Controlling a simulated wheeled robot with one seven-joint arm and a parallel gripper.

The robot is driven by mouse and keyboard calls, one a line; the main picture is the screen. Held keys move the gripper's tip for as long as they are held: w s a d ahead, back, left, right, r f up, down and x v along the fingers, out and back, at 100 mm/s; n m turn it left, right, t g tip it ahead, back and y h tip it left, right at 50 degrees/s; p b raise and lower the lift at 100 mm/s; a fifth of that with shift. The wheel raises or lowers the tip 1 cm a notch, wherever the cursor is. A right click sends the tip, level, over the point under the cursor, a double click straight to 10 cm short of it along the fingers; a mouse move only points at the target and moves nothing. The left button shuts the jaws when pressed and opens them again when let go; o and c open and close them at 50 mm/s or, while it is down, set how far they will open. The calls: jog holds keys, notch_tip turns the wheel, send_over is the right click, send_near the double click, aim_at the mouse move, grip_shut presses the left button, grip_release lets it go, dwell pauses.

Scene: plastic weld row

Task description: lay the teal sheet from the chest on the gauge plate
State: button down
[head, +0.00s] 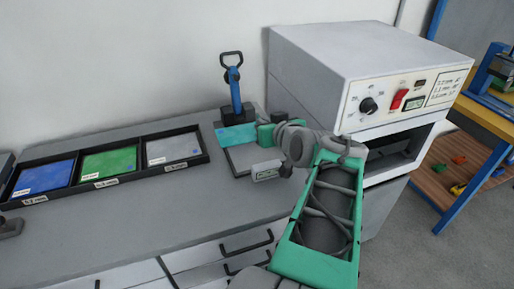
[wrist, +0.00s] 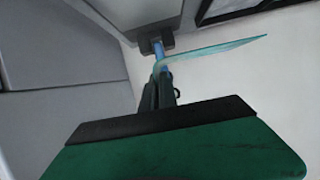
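The teal sheet (head: 236,134) is at the tips of my gripper (head: 262,134), which is shut on its edge. In the wrist view the thin, slightly bent sheet (wrist: 215,50) sticks out to the right from the closed dark fingers (wrist: 160,88). In the head view the sheet is over the back part of the grey gauge plate (head: 247,158), in front of the blue-handled post (head: 235,92). I cannot tell whether it touches the plate. My gripper hides part of the plate's right side. The chest cannot be made out.
A black three-part tray (head: 110,182) holds blue, green and grey sheets on the grey bench (head: 150,235). A white oven-like machine (head: 330,85) with a red switch stands close to the right of my gripper. A wooden-shelved blue stand (head: 470,165) is at far right. The front bench is clear.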

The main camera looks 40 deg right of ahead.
jog(key=w+d+f, duration=0.2)
jog(key=d+f, duration=0.1)
jog(key=w+d+f, duration=0.3)
jog(key=d, duration=0.1)
jog(key=w+d+f, duration=0.2)
jog(key=d+f, duration=0.1)
jog(key=shift+w+d, duration=0.15)
jog(key=shift+d, duration=0.1)
jog(key=shift+w+d+f+b, duration=0.15)
jog(key=shift+d+f+b, duration=0.05)
jog(key=shift+f+b, duration=0.1)
jog(key=f, duration=0.3)
jog(key=shift+w+d+f, duration=0.15)
jog(key=shift+d+f, duration=0.05)
jog(key=c, duration=2.1)
grip_release()
jog(key=shift+f, duration=0.1)
jog(key=o, duration=0.5)
jog(key=shift+c, duration=0.2)
